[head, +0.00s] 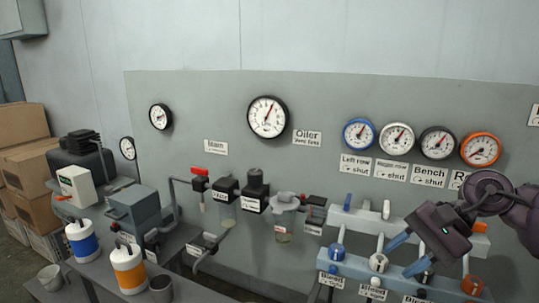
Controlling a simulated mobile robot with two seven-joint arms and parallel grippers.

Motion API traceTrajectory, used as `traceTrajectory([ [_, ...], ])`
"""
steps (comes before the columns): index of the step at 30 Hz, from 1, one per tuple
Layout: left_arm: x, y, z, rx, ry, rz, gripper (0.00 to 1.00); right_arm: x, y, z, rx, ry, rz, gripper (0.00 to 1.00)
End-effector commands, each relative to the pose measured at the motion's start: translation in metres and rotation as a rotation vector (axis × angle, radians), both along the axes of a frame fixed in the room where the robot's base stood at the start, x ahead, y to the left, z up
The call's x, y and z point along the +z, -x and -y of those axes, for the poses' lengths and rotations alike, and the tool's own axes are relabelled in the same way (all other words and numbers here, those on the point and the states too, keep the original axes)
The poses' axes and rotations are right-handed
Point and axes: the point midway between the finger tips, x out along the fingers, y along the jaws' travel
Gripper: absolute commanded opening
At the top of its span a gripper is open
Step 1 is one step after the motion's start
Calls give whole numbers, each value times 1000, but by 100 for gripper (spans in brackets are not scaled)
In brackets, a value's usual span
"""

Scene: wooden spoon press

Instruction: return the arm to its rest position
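My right gripper (396,263) comes in from the right edge, with its dark body (440,232) in front of the valve manifold. Its two blue fingers point down and left and stand apart, with nothing seen between them. They are close to the white valve handle (378,262) in the picture; I cannot tell whether they touch it. The gripper and arm hide part of the upper manifold bar and the handles behind. My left gripper is not in view.
A pale blue manifold bar (350,268) carries blue (337,251), white, black and orange (472,285) handles. Gauges (267,117) line the grey panel (330,95). Bottles (128,268), cups and pump equipment stand at left; cardboard boxes (25,125) are beyond. Space before the upper panel is clear.

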Motion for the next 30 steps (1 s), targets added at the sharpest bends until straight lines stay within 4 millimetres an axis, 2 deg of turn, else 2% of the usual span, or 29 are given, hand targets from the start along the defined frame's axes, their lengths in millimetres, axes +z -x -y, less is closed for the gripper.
traceTrajectory([
  [1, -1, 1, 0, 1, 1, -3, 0, -8, 4, -18, -55, -115, -52, 39],
  [3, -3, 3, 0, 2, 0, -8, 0, -10, 6, -39, -146, -271, -127, 39],
  [6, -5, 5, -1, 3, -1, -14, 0, -10, 7, -62, -282, -491, -257, 39],
  [9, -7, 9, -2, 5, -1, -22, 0, -7, 6, -75, -428, -706, -402, 39],
  [12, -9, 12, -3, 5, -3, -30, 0, -7, 3, -80, -579, -917, -564, 39],
  [16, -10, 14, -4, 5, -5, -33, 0, -11, -3, -74, -784, -1185, -793, 39],
  [20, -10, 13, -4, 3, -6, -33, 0, -25, -7, -56, -996, -1447, -1032, 39],
  [26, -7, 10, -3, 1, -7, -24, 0, -70, -1, -18, -1335, -1844, -1407, 39],
  [30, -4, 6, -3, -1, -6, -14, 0, -114, 19, 9, -1580, -2125, -1655, 39],
])
